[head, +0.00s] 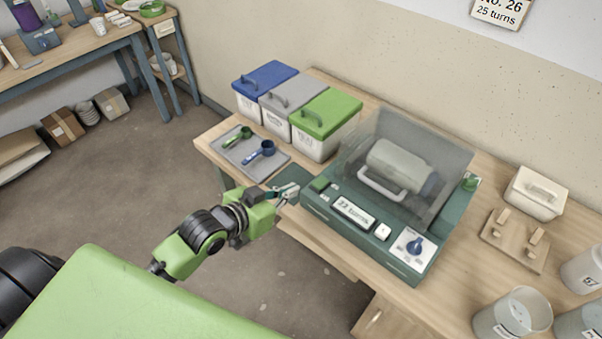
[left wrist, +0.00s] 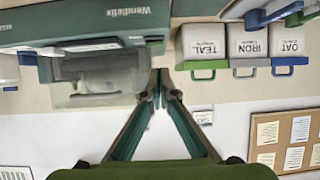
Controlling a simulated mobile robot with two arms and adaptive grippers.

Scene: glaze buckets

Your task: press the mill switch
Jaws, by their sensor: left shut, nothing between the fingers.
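The mill (head: 345,237) is a dark green machine with a clear cover (head: 430,140) over a pale drum (head: 395,165). Its front panel has a green button (head: 320,184) at the left end, a display reading "22 turns" (head: 354,211), a white button (head: 382,231) and a blue knob (head: 414,245). I cannot tell which control is the switch. My left gripper (head: 292,190) is shut and empty, just left of the green button; contact cannot be told. In the left wrist view, the mill (left wrist: 95,32) appears upside down beside the gripper (left wrist: 160,78). My right gripper is not in view.
White bins with blue, grey and green lids (head: 330,112) stand left of the mill. A grey tray (head: 275,170) holds two scoops. At right are a white lidded box (head: 535,195), a wooden rack (head: 515,240) and several buckets (head: 512,315). A wall sign (head: 500,10) reads "No. 26, 25 turns".

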